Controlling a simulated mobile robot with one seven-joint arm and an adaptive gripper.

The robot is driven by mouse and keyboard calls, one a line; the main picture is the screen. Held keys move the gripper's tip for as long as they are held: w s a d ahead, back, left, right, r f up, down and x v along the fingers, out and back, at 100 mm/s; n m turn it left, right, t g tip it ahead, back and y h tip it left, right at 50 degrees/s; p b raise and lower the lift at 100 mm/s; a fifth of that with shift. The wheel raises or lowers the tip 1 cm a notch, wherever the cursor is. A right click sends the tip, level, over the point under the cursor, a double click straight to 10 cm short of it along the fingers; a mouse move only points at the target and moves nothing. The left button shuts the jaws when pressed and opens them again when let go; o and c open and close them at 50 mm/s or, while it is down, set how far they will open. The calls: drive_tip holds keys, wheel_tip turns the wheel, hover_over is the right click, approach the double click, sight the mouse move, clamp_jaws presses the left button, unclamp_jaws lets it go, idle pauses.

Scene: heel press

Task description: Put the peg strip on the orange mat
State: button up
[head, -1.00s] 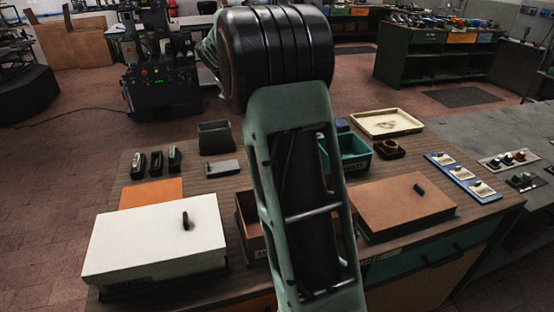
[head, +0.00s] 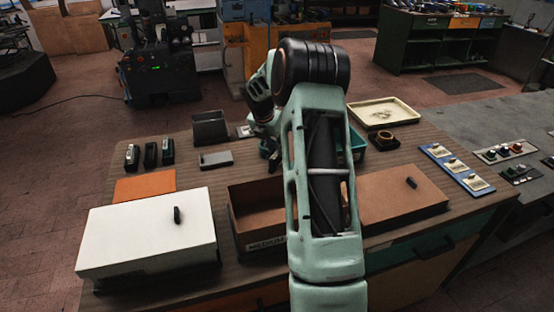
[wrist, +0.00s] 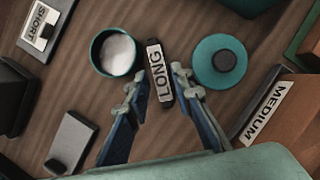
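The orange mat (head: 145,188) lies bare at the left of the table, behind the white box. I cannot tell for sure which thing is the peg strip. A blue strip (head: 458,170) with three pale pads lies at the table's right edge. A dark piece labelled LONG (wrist: 158,75) shows between the fingers of my gripper (wrist: 160,70) in the wrist view. My gripper is open, pointing down above the table; contact with the piece is not clear. In the head view my gripper (head: 268,148) is small and partly covered by my arm, which hides the LONG piece.
A teal cup (wrist: 103,62) and a round teal lid (wrist: 232,62) flank the LONG piece. A SHORT label (wrist: 40,28) is nearby. A white box (head: 140,240), an open MEDIUM bin (head: 258,242), a brown-lidded box (head: 385,195), a grey block (head: 216,159) and a cream tray (head: 400,107) stand around.

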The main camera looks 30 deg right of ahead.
sight(276, 154)
drive_tip(key=shift+a+p+x, duration=0.15)
drive_tip(key=shift+p+x, duration=0.1)
drive_tip(key=shift+x, duration=1)
drive_tip(key=shift+a+p+x, duration=0.15)
drive_tip(key=shift+p+x, duration=0.05)
drive_tip(key=shift+x, duration=1)
drive_tip(key=shift+s+f, duration=0.15)
drive_tip(key=shift+f, duration=0.2)
clamp_jaws()
